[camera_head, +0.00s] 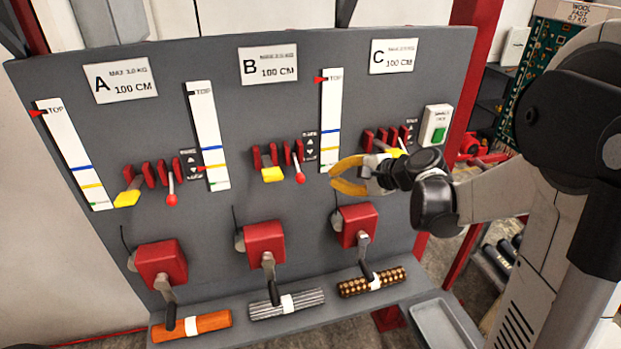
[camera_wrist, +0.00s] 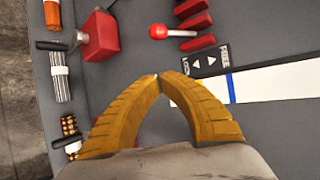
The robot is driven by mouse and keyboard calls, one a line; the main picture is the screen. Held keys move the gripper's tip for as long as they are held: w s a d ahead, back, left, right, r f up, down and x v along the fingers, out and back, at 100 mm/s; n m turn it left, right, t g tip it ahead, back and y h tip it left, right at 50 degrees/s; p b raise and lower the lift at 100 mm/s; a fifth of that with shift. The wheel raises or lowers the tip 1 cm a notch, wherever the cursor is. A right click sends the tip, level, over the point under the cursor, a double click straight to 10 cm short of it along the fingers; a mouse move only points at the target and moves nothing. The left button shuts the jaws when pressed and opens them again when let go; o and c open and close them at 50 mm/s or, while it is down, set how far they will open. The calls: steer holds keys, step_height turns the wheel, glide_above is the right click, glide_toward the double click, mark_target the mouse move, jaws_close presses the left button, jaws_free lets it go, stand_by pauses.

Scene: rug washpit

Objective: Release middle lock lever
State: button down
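A grey panel (camera_head: 215,130) carries stations A, B and C. At station B, in the middle, the lock lever (camera_head: 299,178) has a red ball knob and hangs downward, beside a LOCK/FREE label (camera_head: 310,148). In the wrist view, this lever (camera_wrist: 158,31) is near the top, with the label (camera_wrist: 205,62) below and right. My gripper (camera_head: 333,174) has yellow fingers and is right of the lever, in front of the lower end of a white scale strip (camera_head: 331,120). Its fingertips meet in the wrist view (camera_wrist: 160,77), with nothing between them, apart from the lever.
Red brackets and a yellow-tipped lever (camera_head: 272,174) are just left of the lock lever. Station B's red crank box (camera_head: 264,243) is below. Station A's lock lever (camera_head: 172,198) is farther left. Several rolls, including a grey striped one (camera_head: 287,304), lie on the lower ledge.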

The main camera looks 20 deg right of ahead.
mark_target(301, 176)
steer(key=x, duration=1)
steer(key=shift+a, duration=0.1)
steer(key=s, duration=0.1)
steer(key=s+a+r, duration=0.1)
steer(key=s+r+p, duration=0.1)
steer(key=shift+a, duration=0.25)
steer(key=shift+s+r+g+p, duration=0.25)
steer(key=shift+s+g+p, duration=0.05)
steer(key=shift+p, duration=0.1)
steer(key=shift+s+r+g, duration=0.1)
steer(key=shift+r+g, duration=0.05)
steer(key=shift+g, duration=0.15)
steer(key=r+m+g+p, duration=0.1)
steer(key=r+g, duration=0.1)
steer(key=r+m+g+p, duration=0.1)
steer(key=g, duration=0.2)
steer(key=s+r+g+p, duration=0.1)
steer(key=r+g, duration=0.1)
steer(key=g, duration=0.1)
steer(key=shift+s+r+m+h, duration=0.15)
steer(key=shift+r+m+h, duration=0.15)
steer(key=shift+m+h, duration=0.1)
steer(key=shift+r, duration=0.4)
